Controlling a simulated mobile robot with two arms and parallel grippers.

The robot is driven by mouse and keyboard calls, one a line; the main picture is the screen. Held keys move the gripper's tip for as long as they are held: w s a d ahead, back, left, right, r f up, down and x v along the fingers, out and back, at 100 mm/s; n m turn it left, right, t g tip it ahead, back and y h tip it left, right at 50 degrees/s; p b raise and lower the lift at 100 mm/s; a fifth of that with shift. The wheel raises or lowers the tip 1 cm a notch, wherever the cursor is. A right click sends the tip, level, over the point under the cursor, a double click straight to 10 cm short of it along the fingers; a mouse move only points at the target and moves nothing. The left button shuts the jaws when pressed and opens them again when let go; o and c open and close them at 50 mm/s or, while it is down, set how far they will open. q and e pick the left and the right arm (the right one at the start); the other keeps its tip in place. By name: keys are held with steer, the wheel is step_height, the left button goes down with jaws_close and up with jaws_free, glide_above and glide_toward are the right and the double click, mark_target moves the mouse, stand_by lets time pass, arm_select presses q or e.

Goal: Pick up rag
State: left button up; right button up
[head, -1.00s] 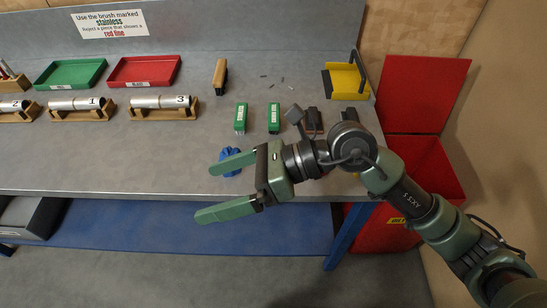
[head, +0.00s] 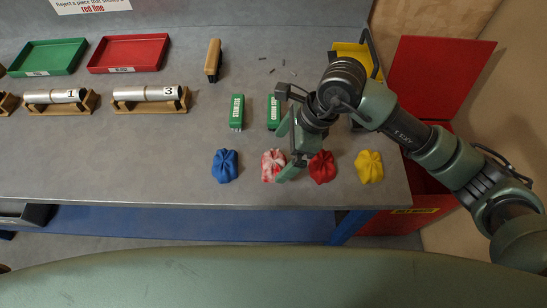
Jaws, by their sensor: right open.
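Several crumpled rags lie in a row along the front of the grey workbench (head: 120,165): a blue rag (head: 225,166), a white-and-red patterned rag (head: 271,165), a red rag (head: 322,167) and a yellow rag (head: 369,167). My right gripper (head: 285,150) is open and points down around the patterned rag, one finger near its front right edge, the other behind it. I cannot tell whether it touches the rag. The gripper partly hides the patterned rag. My left gripper is not in view.
Metal tubes on wooden cradles (head: 148,104), a green tray (head: 48,58) and a red tray (head: 129,54) are at left. A red bin (head: 436,75) stands right of the bench.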

mark_target(275, 159)
steer(key=p+x, duration=0.2)
steer(key=x, duration=0.1)
steer(key=shift+a+f, duration=0.1)
steer(key=shift+f, duration=0.3)
steer(key=shift+a+f, duration=0.15)
steer(key=shift+f, duration=0.4)
steer(key=c, duration=1.3)
steer(key=shift+w+r, duration=0.1)
steer(key=shift+r, duration=0.45)
arm_select(q)
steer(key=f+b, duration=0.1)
steer(key=b, duration=0.1)
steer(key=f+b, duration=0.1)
steer(key=b, duration=0.1)
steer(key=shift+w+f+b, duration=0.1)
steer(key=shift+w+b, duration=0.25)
arm_select(e)
step_height(275, 159, up, 19)
